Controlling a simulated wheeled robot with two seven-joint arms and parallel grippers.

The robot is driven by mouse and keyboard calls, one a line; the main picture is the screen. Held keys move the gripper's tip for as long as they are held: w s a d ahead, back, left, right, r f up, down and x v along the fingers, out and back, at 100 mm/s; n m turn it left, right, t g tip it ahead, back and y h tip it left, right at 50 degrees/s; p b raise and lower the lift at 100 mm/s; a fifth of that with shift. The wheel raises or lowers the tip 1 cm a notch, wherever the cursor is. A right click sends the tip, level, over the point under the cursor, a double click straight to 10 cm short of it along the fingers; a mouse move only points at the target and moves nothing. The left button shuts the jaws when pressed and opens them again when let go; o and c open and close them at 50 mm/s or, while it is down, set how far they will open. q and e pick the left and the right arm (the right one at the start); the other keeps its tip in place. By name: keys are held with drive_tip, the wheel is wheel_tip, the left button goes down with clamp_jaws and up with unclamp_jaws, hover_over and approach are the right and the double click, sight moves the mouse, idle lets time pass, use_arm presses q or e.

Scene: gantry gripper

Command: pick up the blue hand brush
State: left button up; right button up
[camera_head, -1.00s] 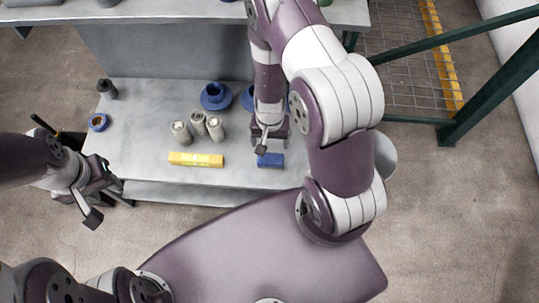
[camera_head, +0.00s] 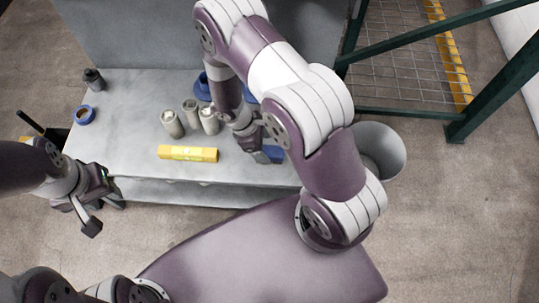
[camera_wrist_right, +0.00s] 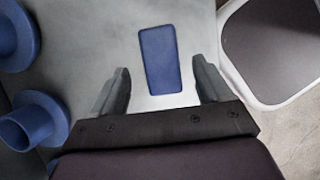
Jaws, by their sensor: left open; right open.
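The blue hand brush lies on the grey bench near its front edge; in the head view only part of it (camera_head: 273,154) shows beside my right gripper (camera_head: 262,148). In the right wrist view the brush (camera_wrist_right: 160,60) appears as a plain blue block, lengthwise between and beyond the open fingers of my right gripper (camera_wrist_right: 161,75). The fingers do not visibly touch it. My left gripper (camera_head: 107,212) is open and empty, off the bench's front left corner.
A yellow block (camera_head: 188,153) lies left of the brush, with several grey cans (camera_head: 191,113) behind it. Blue flanged parts (camera_wrist_right: 38,120) lie beside the right gripper. A blue tape roll (camera_head: 85,115) and dark bottle (camera_head: 94,79) stand at left. A grey bin (camera_head: 390,150) stands right.

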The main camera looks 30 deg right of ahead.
sight(269, 151)
drive_tip(key=b+x, duration=0.1)
drive_tip(key=x, duration=0.3)
drive_tip(key=shift+s+r, duration=0.1)
use_arm(q)
drive_tip(key=shift+f, duration=0.95)
use_arm(e)
drive_tip(key=shift+r, duration=0.1)
drive_tip(key=c, duration=1.1)
drive_tip(key=shift+r, duration=0.1)
drive_tip(key=shift+r, duration=0.35)
drive_tip(key=r, duration=0.1)
drive_tip(key=r+p, duration=0.2)
drive_tip(key=r, duration=0.1)
drive_tip(key=shift+s+d, duration=0.15)
drive_tip(key=shift+s, duration=0.2)
use_arm(q)
wheel_tip(269, 151, up, 3)
drive_tip(key=shift+f+p, duration=0.1)
drive_tip(key=shift+p, duration=0.35)
use_arm(e)
drive_tip(key=s+d+r, duration=0.1)
drive_tip(key=s+r, duration=0.1)
drive_tip(key=s, duration=0.1)
drive_tip(key=s+d+r, duration=0.2)
drive_tip(key=s, duration=0.1)
drive_tip(key=s+d+r, duration=0.2)
drive_tip(key=s, duration=0.1)
drive_tip(key=shift+s, duration=0.35)
